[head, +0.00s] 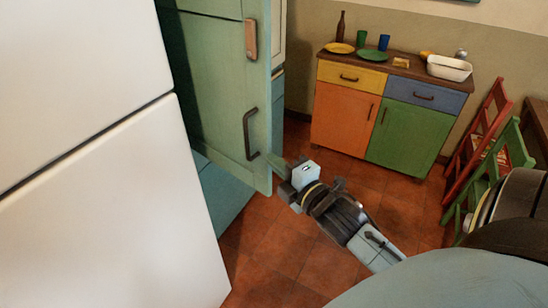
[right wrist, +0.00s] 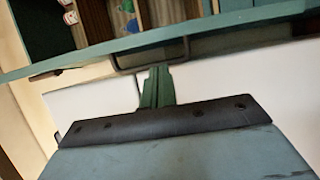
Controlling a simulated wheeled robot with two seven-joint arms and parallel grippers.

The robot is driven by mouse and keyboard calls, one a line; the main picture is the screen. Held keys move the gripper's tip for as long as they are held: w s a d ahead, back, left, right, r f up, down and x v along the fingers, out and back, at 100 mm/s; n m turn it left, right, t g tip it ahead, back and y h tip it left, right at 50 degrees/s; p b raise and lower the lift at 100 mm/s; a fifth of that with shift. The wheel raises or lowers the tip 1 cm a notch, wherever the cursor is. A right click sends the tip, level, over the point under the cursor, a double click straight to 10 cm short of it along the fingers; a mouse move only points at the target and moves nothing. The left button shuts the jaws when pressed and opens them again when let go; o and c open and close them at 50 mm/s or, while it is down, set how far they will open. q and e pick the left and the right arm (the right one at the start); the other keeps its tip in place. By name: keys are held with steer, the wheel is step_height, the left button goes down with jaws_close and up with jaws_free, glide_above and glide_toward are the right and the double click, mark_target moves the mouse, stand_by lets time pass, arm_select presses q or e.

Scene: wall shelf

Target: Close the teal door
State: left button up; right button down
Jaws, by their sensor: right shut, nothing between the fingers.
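The teal door (head: 222,90) stands open beside the white fridge in the head view. It has a dark bar handle (head: 249,134) and a brown latch plate (head: 251,39) near its free edge. My right gripper (head: 281,171) is shut and empty, just right of the door's lower free edge. In the right wrist view, its closed fingers (right wrist: 157,84) point towards the door's teal edge (right wrist: 90,53) and the dark handle (right wrist: 150,56). I cannot tell whether the fingers touch the door. My left gripper is not in view.
The white fridge (head: 85,170) fills the left side. A sideboard (head: 398,67) with orange and green doors holds dishes, cups and a bottle at the back. Red and green chairs (head: 478,125) stand at the right. Tiled floor (head: 275,240) lies clear between.

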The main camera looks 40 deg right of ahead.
mark_target(257, 145)
steer(key=w, duration=0.8)
steer(key=shift+d, duration=0.2)
